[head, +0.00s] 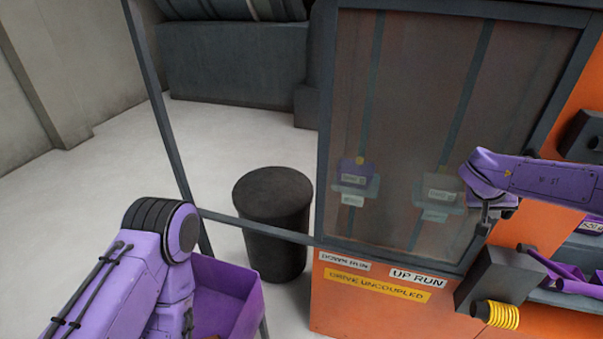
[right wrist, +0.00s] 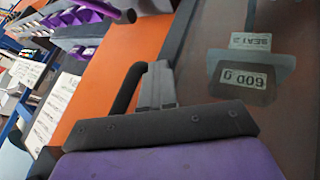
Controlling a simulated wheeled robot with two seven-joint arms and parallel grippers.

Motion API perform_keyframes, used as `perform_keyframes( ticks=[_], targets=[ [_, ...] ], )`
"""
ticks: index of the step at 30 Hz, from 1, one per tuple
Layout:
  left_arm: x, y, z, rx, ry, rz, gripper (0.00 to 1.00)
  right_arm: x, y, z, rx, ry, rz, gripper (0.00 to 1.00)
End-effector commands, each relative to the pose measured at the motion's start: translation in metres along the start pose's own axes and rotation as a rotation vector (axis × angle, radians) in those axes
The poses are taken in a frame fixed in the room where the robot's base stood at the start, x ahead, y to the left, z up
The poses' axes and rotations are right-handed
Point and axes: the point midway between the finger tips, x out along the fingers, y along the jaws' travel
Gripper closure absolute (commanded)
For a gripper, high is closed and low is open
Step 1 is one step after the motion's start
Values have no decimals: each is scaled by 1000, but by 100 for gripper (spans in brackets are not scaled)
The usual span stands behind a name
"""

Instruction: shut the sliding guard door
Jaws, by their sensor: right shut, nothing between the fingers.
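The guard door (head: 400,110) is a dark-framed, see-through panel in front of the orange casing. It covers the area above the DOWN RUN and UP RUN labels, and two labelled buckets show through it. An empty dark frame continues to its left over bare floor. My right gripper (head: 490,225) is shut and empty, near the door's lower right edge. In the right wrist view its fingers (right wrist: 155,85) are together beside the door's dark frame edge (right wrist: 178,35). A black curved bar (right wrist: 124,88) is close on their left; I cannot tell whether they touch. My left gripper is out of view.
A dark round bin (head: 272,220) stands on the floor behind the empty frame. A purple tray (head: 240,290) is at the lower left by my left arm. A dark box (head: 495,275) with a yellow coil (head: 500,315) juts out below my right gripper.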

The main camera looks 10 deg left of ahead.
Motion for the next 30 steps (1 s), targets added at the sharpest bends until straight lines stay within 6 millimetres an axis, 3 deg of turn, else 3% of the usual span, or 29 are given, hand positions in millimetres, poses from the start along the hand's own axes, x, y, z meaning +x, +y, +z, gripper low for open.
perform_keyframes(
  ticks=[4, 8, 15, 21, 30],
  targets=[
    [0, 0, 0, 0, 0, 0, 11, -3, -4, 1, 6, 0, 6, 100],
    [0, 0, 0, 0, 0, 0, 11, -11, -26, 7, 8, -4, 10, 100],
    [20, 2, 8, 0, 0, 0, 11, -72, -29, 9, 15, -3, 11, 100],
    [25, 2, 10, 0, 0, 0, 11, -105, -28, 8, 15, -7, 12, 100],
    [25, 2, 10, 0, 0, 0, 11, -112, -28, 8, 48, -8, 11, 100]
  ],
)
